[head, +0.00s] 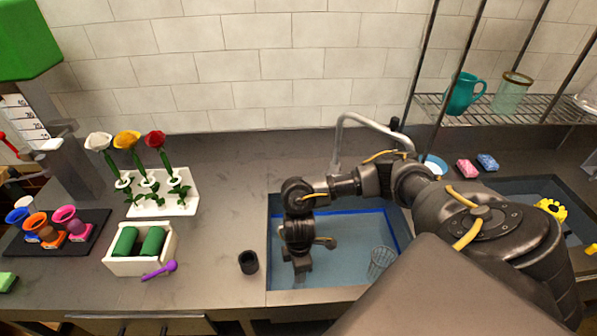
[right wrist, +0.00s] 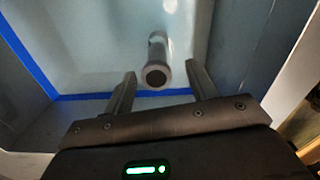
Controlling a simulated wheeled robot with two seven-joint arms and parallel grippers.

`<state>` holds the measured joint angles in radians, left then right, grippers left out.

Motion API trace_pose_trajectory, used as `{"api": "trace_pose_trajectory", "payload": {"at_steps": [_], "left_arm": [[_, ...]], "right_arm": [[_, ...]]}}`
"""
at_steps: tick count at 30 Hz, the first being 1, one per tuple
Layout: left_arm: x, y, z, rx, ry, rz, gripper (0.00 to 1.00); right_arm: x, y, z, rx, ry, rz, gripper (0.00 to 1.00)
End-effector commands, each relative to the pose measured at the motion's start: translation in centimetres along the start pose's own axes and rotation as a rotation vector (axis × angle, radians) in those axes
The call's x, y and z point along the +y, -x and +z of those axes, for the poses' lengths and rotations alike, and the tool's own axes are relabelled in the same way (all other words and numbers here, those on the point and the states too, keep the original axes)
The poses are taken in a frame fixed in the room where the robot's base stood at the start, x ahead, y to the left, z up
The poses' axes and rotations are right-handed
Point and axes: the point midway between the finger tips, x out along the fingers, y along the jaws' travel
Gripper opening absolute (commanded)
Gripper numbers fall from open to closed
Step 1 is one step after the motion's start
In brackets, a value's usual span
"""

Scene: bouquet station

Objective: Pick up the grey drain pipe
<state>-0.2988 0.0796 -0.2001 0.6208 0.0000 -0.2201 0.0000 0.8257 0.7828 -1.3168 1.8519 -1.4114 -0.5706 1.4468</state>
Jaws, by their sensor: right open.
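The grey drain pipe (right wrist: 157,52) stands in the sink in the right wrist view, its dark open end facing the camera. My right gripper (right wrist: 160,69) is open, with one finger to each side of the pipe. There are visible gaps between the fingers and the pipe. In the head view my right gripper (head: 301,272) points down into the left sink basin, and I cannot make out the pipe there, behind or under the gripper. My left gripper is not in view.
The sink basin (head: 345,275) has water-blue walls and holds a clear ribbed glass (head: 381,262) to the right. A dark cup (head: 248,262) stands on the counter by the basin's left edge. A faucet (head: 340,140) arches behind. A white box (head: 140,262) with green rolls is further left.

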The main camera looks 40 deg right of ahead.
Motion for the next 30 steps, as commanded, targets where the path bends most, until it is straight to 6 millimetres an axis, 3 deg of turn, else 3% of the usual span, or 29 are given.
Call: {"api": "trace_pose_trajectory", "payload": {"at_steps": [12, 21, 30], "left_arm": [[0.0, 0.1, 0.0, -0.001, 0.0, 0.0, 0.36], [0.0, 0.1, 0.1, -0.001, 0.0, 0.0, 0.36], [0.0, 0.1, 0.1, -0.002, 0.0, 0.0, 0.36]], "right_arm": [[0.4, -4.8, 0.1, -0.002, -0.001, -0.003, 0.57], [0.4, -5.2, 0.1, 0.0, -0.001, -0.001, 0.56], [0.4, -5.2, 0.1, 0.0, 0.0, -0.001, 0.17]]}}
